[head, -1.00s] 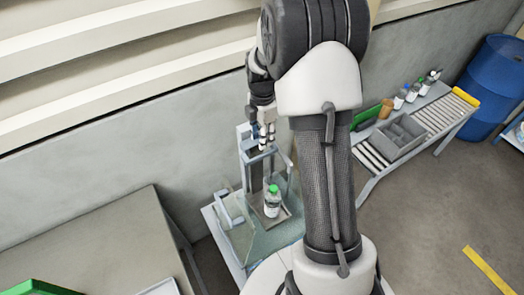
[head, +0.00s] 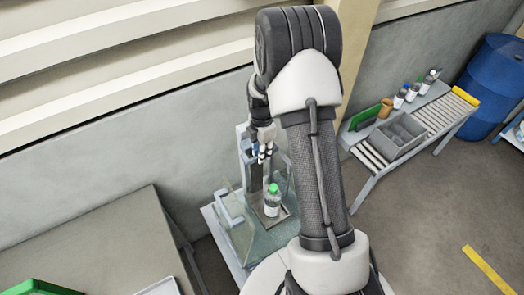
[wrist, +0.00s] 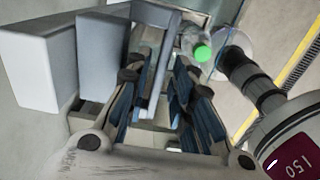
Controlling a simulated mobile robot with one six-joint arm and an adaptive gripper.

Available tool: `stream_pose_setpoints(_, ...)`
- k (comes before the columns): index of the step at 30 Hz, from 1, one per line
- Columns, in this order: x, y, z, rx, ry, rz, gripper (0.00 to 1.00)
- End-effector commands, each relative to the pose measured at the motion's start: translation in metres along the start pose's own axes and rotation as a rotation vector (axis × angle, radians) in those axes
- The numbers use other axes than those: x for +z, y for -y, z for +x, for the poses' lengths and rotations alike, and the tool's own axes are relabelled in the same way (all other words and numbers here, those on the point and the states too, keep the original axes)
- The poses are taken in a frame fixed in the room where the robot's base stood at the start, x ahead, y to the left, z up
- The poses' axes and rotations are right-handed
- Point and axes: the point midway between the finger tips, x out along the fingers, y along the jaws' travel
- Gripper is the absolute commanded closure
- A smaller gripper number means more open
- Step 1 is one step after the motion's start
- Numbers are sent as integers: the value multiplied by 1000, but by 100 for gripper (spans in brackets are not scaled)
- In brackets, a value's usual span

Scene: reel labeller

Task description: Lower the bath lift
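The bath lift (head: 244,165) is a grey upright frame by the wall, at the back of a clear-walled bath (head: 238,237). A clear bottle (head: 272,206) with a white label and green cap stands upright on the lift's platform; its cap also shows in the wrist view (wrist: 203,53). My gripper (head: 265,152) points down at the top of the lift. In the wrist view its blue-padded fingers (wrist: 160,88) are apart, with a grey bar of the lift (wrist: 160,75) seen between them. Contact with the bar cannot be made out. My arm hides part of the bath's right side.
On the right, a roller conveyor (head: 432,115) carries a grey divided box (head: 398,138), with several small bottles and an orange-brown cup (head: 385,108) behind. A blue barrel (head: 490,80) stands farther back. Floor at the right is open.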

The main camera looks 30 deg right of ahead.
Motion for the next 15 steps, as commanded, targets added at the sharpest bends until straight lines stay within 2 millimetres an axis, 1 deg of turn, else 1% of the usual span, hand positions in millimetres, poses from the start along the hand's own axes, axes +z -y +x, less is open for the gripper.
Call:
stream_pose_setpoints(1, 0, 0, 0, 0, 0, 0, 84)
stream_pose_setpoints(8, 0, 0, 0, 0, 0, 0, 100)
stream_pose_setpoints(15, 0, 0, 0, 0, 0, 0, 100)
